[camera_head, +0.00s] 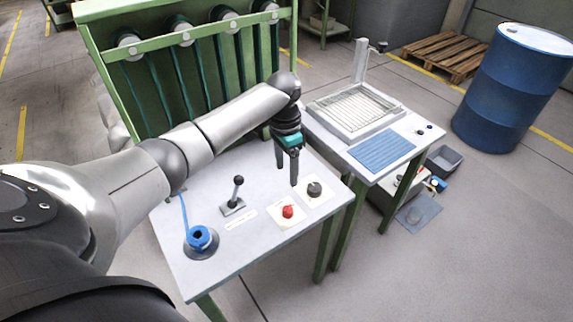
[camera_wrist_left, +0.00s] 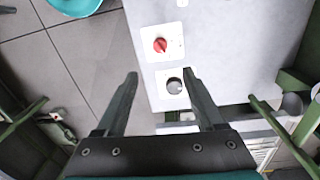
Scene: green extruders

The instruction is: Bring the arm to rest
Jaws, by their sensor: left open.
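My left arm (camera_head: 235,118) reaches in from the left over the small white table. My left gripper (camera_head: 288,176) points down above the table's back right part, with its two fingers apart and nothing between them. In the left wrist view the open fingers (camera_wrist_left: 160,82) frame the table edge, a red knob (camera_wrist_left: 160,45) and a dark round knob (camera_wrist_left: 174,86). The gripper appears apart from both knobs. My right gripper is not in view.
The white table (camera_head: 265,247) carries a lever (camera_head: 236,192), a blue spool (camera_head: 200,238), a red knob (camera_head: 288,211) and a dark knob (camera_head: 314,188). A green extruder frame (camera_head: 150,90) stands behind. A second table (camera_head: 400,150) with a tray (camera_head: 355,108) and a blue barrel (camera_head: 515,85) are right.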

